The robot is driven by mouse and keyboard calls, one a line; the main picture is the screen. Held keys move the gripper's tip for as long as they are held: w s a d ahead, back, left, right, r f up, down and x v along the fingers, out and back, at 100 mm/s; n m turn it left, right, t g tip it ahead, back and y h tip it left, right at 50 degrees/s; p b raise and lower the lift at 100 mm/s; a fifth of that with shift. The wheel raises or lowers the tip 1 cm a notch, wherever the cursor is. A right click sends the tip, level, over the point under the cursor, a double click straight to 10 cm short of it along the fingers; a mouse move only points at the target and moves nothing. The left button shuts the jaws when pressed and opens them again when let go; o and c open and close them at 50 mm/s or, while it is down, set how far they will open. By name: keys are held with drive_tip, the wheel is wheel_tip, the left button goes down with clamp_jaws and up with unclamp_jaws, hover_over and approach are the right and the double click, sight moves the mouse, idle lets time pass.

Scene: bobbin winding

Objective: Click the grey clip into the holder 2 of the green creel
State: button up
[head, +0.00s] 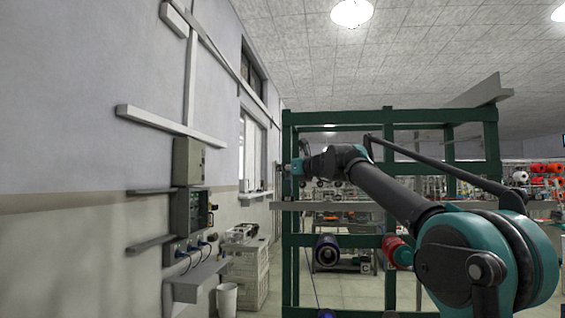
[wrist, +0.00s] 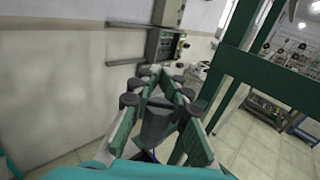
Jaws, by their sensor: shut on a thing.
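The green creel (head: 287,262) stands ahead as a frame of dark green posts and beams. It also shows at the right of the wrist view (wrist: 275,82). My arm reaches across its front, and my gripper (head: 288,167) is beside its left post at mid height. In the wrist view my gripper (wrist: 158,100) is shut on a dark grey piece, which looks like the grey clip (wrist: 157,122), between its green-padded fingers. The fingers hide part of the clip. A gap separates the fingers from the creel post in that view. I cannot make out which part is holder 2.
On the left are the wall with an electrical box (head: 188,212), a white bin (head: 227,299) and a pale crate (head: 246,264). Floor is free beside the creel.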

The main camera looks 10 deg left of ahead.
drive_tip(key=shift+f, duration=1.4)
drive_tip(key=shift+f, duration=0.6)
drive_tip(key=shift+f, duration=0.35)
drive_tip(key=shift+f, duration=0.95)
drive_tip(key=o, duration=0.9)
drive_tip(key=shift+o, duration=0.2)
drive_tip(key=shift+s+d, duration=0.1)
drive_tip(key=shift+d, duration=0.05)
drive_tip(key=v, duration=1.1)
drive_tip(key=shift+s+d, duration=0.25)
drive_tip(key=shift+d, duration=0.05)
